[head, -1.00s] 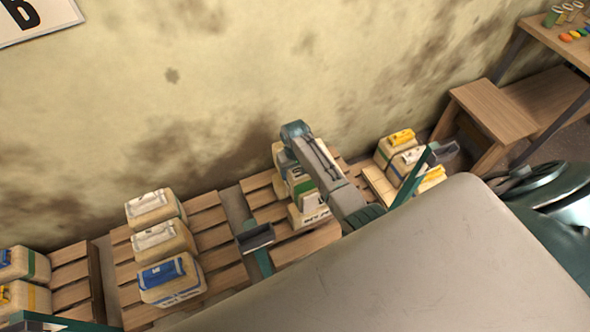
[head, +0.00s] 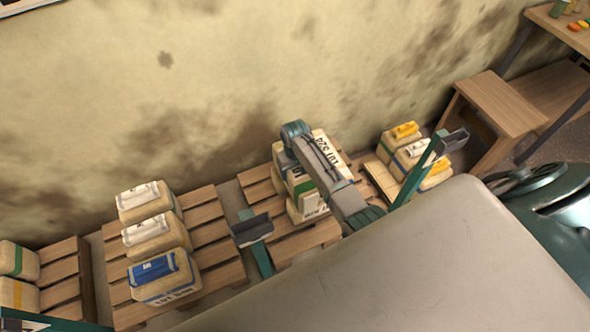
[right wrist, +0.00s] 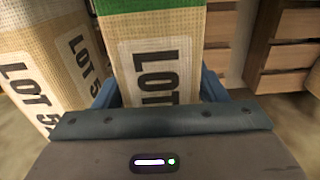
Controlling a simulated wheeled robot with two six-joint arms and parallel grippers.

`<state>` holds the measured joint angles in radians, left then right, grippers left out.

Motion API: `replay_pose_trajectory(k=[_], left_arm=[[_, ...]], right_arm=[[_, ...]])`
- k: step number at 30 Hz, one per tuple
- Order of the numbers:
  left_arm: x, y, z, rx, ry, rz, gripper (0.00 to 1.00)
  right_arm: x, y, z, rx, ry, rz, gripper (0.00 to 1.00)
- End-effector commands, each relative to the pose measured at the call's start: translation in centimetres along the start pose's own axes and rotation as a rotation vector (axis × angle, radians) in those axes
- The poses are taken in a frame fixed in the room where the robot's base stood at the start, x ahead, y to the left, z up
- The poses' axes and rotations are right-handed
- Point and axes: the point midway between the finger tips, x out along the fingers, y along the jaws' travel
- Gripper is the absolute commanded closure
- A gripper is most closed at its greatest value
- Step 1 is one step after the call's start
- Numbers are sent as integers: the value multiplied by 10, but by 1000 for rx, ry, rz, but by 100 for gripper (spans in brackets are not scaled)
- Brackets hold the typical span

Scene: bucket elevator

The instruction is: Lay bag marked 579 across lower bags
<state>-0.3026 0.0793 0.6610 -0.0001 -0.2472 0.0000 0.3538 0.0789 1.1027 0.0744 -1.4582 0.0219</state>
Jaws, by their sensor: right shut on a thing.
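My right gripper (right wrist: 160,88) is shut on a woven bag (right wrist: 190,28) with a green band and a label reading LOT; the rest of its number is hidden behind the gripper. In the head view my right arm hides the gripper and much of the bags below it. A bag with a green band (head: 299,182) shows left of the arm, and one with upside-down lot lettering (head: 333,147) shows beyond it. A lower bag (head: 297,214) is under them on the pallet. I cannot read 579 anywhere. My left gripper is not in view.
Another lot-marked bag (right wrist: 38,65) stands close left of the held one. Left pallet (head: 216,233) carries a row of three bags, the front one with a blue label (head: 155,268). Bags with yellow labels (head: 405,131) stand at right. A stained wall (head: 250,70) rises behind.

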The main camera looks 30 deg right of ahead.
Motion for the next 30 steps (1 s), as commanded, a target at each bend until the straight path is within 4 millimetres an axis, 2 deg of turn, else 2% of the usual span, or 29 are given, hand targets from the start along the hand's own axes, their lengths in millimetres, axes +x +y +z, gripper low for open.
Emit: replay_pose_trajectory(k=[9, 30], left_arm=[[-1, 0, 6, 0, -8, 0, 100], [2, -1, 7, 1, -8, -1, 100]], right_arm=[[-3, 0, -3, 0, 6, 0, 100], [7, 0, -3, 0, 6, 0, 100]])
